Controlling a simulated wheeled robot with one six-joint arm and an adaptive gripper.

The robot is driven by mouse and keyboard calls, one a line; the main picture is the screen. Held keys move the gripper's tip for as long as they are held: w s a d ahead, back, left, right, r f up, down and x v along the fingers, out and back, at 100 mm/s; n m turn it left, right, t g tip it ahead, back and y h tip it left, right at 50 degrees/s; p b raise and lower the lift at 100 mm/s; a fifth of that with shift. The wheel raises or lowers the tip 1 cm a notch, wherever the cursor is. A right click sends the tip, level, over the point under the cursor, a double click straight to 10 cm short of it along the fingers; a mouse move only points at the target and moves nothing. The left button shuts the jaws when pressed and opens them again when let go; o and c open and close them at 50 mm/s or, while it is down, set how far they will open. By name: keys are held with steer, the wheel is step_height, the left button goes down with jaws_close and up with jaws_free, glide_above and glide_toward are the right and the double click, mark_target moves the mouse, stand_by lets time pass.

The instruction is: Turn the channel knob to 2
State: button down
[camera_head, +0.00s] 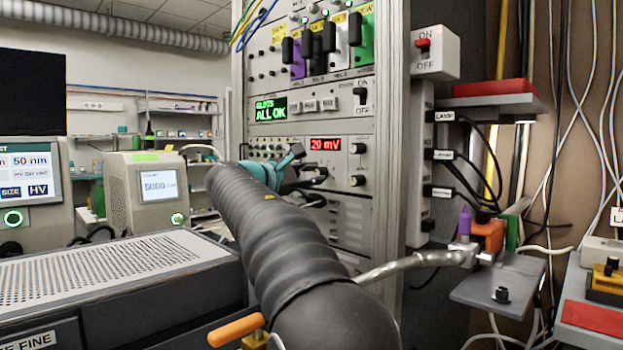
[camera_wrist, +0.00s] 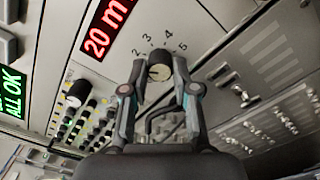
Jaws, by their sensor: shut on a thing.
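The channel knob (camera_wrist: 160,72) is a small dark round knob with a pale lower part, below the red millivolt display (camera_wrist: 104,25) in the wrist view. The digits 2, 3, 4 and 5 are printed in an arc around its upper side. My gripper (camera_wrist: 159,68) has one finger on each side of it and is shut on it. I cannot make out a pointer mark. In the head view my gripper (camera_head: 312,172) is at the panel below the red 20 mV display (camera_head: 325,144), and it hides the knob.
Two black knobs (camera_head: 357,148) (camera_head: 357,180) stick out right of the display. Another knob (camera_wrist: 77,93) is left of the held one in the wrist view. A green display (camera_head: 268,108) reads ALL OK. A grey perforated box (camera_head: 110,262) stands left of my arm.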

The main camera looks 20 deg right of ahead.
steer(key=shift+m, duration=0.8)
steer(key=shift+b, duration=0.3)
steer(key=c, duration=0.9)
jaws_free()
steer(key=v, duration=1.2)
